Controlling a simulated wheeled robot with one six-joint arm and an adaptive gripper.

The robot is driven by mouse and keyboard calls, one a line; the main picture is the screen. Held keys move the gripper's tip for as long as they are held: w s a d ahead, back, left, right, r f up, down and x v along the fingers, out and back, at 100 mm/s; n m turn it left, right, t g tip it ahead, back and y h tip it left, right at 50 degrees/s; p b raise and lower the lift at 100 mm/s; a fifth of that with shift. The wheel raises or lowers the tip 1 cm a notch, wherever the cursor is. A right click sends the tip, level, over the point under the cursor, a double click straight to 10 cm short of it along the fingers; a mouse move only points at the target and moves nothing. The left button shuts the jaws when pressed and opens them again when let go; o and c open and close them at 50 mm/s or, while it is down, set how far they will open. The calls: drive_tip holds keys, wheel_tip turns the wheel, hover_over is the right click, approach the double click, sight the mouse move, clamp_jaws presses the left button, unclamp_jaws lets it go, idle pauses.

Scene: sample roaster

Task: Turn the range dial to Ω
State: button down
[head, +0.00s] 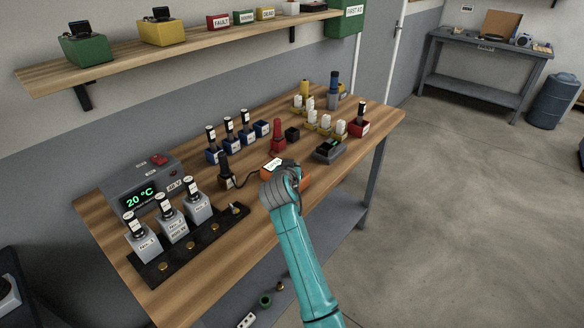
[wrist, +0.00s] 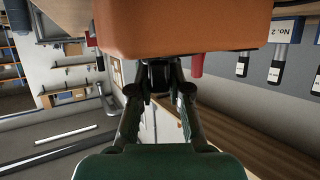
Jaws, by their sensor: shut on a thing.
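An orange meter (head: 306,181) with a small lit screen (head: 273,164) is on the bench, mostly covered by my arm in the head view. Its orange body (wrist: 185,28) fills the top of the wrist view. A dark knob, the range dial (wrist: 158,74), sticks out from the meter's face. My gripper (wrist: 160,88) has its two fingers on either side of the dial, shut on it. The dial's markings and pointer are hidden, so I cannot tell its setting. My gripper's fingers are hidden in the head view.
A 20 °C unit (head: 140,190) stands at the bench's left.

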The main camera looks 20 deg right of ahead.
drive_tip(key=shift+f, duration=0.2)
drive_tip(key=c, duration=1.1)
unclamp_jaws()
drive_tip(key=shift+r, duration=0.1)
drive_tip(key=v, duration=1.2)
drive_tip(key=shift+w, duration=0.1)
